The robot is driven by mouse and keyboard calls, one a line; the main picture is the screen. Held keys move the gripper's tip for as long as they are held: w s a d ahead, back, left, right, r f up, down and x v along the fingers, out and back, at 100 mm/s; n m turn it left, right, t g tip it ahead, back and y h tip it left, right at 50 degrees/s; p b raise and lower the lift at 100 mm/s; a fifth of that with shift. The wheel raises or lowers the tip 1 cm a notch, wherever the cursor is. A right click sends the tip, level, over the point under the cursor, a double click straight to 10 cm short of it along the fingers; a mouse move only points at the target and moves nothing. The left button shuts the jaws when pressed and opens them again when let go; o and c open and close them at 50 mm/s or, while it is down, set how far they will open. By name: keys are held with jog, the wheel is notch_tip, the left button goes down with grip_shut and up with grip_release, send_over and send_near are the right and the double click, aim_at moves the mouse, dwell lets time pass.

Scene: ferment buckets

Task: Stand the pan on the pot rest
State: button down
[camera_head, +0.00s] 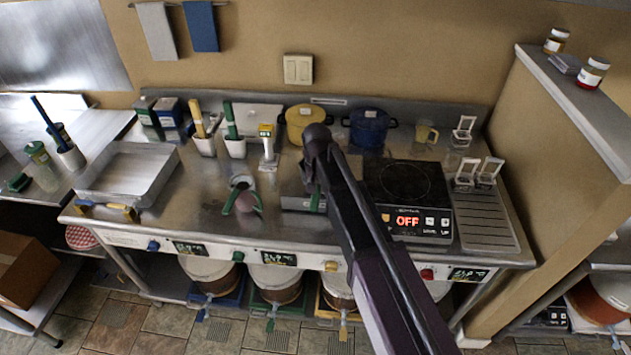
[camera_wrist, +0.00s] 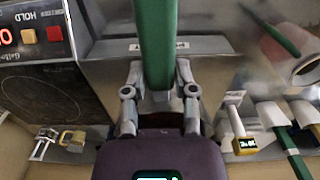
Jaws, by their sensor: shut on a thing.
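My gripper (camera_head: 315,178) is shut on a green handle (camera_wrist: 155,40), which runs between its fingers (camera_wrist: 158,98) and away to the top of the wrist view. I take this to be the pan's handle; the pan's body is not clear, mostly hidden by my gripper and arm. A grey metal piece (camera_wrist: 105,75) lies behind the handle, and I cannot tell whether it is part of the pan or a separate thing on the counter. A ribbed steel plate (camera_head: 485,225), possibly the pot rest, lies right of the hob.
The black hob (camera_head: 400,185) reads OFF. A yellow pot (camera_head: 300,125) and blue pot (camera_head: 368,128) stand at the back. A small vessel with a green handle (camera_head: 243,190) stands left of my gripper. A steel tray (camera_head: 128,175) is farther left. A wall bounds the right.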

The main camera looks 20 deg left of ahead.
jog(key=w, duration=0.1)
jog(key=w+a, duration=0.1)
jog(key=w, duration=0.3)
jog(key=shift+w+a+f, duration=0.2)
jog(key=shift+a+f, duration=0.05)
jog(key=shift+a, duration=0.15)
jog(key=shift+w+a+f+b, duration=0.1)
jog(key=shift+w+a+b, duration=0.15)
jog(key=shift+w, duration=0.4)
notch_tip(320, 180, down, 4)
jog(key=b, duration=0.3)
jog(key=shift+r+b, duration=0.2)
jog(key=shift+b, duration=0.1)
jog(key=shift+c, duration=2.1)
grip_release()
jog(key=shift+r, duration=0.25)
